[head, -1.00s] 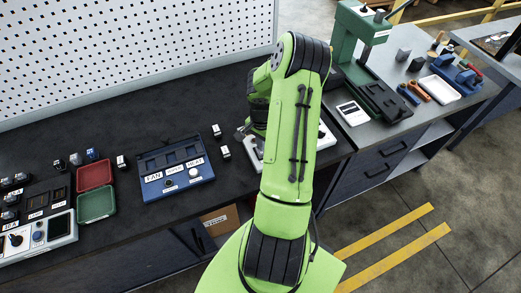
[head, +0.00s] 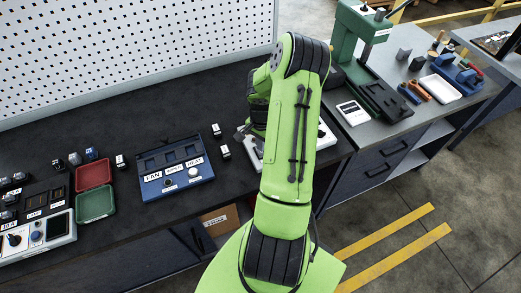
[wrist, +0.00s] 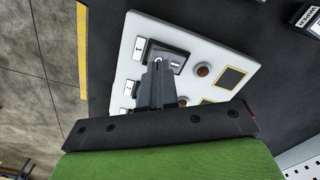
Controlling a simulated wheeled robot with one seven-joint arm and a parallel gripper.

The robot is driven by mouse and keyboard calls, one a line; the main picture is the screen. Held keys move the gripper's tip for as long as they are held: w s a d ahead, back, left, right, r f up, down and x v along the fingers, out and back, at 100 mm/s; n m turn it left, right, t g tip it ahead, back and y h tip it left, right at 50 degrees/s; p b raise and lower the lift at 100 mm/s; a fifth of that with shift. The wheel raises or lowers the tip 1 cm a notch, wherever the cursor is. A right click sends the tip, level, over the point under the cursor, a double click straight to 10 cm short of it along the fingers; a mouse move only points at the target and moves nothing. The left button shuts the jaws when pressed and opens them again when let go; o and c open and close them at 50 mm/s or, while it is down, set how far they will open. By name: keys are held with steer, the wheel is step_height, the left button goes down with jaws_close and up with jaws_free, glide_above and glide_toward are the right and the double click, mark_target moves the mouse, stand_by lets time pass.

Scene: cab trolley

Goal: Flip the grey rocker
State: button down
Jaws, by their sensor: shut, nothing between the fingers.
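A white panel (wrist: 215,45) lies under my gripper in the wrist view. In the head view only its edges (head: 328,134) show beside my arm. My gripper (wrist: 158,64) is shut and empty, with its fingertips over a dark-framed switch (wrist: 178,60) near the panel's upper left. This switch has a grey face and looks like the rocker, but the fingers cover part of it. I cannot tell whether the fingertips touch it or which way it is tipped. In the head view my arm hides the gripper and the switch.
The panel also carries brown round lamps (wrist: 203,70) and yellow-edged dark squares (wrist: 231,78). A blue control box (head: 174,170) stands left of my arm, with red (head: 93,174) and green (head: 95,204) trays beyond it. A green press (head: 350,40) stands to the right.

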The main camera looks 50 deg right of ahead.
steer(key=shift+f+b, duration=0.8)
steer(key=shift+f, duration=0.15)
steer(key=shift+r+p, duration=2.4)
steer(key=shift+r, duration=1.15)
